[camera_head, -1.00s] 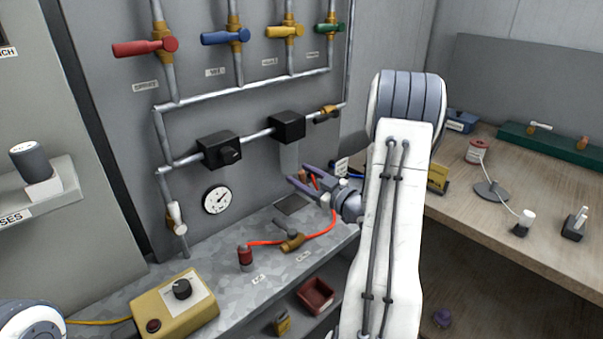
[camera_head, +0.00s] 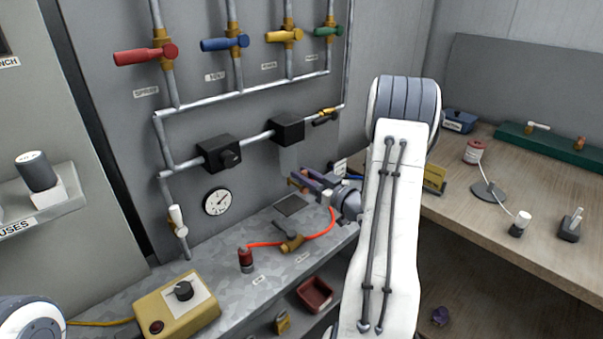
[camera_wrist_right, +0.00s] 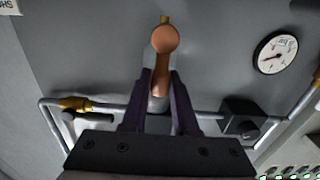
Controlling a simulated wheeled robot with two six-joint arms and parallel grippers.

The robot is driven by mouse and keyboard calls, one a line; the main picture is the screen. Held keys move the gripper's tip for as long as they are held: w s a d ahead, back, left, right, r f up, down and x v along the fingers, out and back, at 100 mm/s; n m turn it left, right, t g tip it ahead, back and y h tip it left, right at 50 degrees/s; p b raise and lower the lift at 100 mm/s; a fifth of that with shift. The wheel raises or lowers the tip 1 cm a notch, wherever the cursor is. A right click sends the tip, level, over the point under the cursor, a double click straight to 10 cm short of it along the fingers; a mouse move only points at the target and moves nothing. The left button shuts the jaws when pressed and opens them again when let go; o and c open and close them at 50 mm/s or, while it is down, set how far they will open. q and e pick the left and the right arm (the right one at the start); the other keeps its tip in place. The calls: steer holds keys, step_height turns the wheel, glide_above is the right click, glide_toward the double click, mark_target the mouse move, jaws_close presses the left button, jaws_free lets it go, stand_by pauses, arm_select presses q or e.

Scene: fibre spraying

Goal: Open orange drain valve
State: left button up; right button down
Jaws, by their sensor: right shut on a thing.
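The orange drain valve (camera_wrist_right: 165,40) shows in the right wrist view as a round orange hub with a lever pointing down the picture. My right gripper (camera_wrist_right: 158,85) has its two dark purple fingers on either side of this lever and is shut on it. In the head view my right gripper (camera_head: 303,180) is at the panel's lower right, above the grey bench. Only small orange-brown bits of the valve show there, the rest hidden by the fingers. My left gripper is not in view.
Red (camera_head: 147,54), blue (camera_head: 225,43), yellow (camera_head: 284,36) and green (camera_head: 328,31) valves line the upper panel. A gauge (camera_head: 217,202) is left of my right gripper. A red hose (camera_head: 322,231) and brass valve (camera_head: 291,243) lie below. A yellow control box (camera_head: 178,310) stands front left.

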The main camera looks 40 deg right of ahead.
stand_by(0.3)
steer(key=c, duration=0.7)
jaws_free()
steer(key=shift+s+d, duration=0.1)
steer(key=s, duration=0.3)
steer(key=s+b, duration=0.1)
steer(key=s, duration=0.3)
steer(key=s+b, duration=0.1)
steer(key=s, duration=0.2)
steer(key=shift+s+d, duration=0.15)
steer(key=shift+d, duration=0.2)
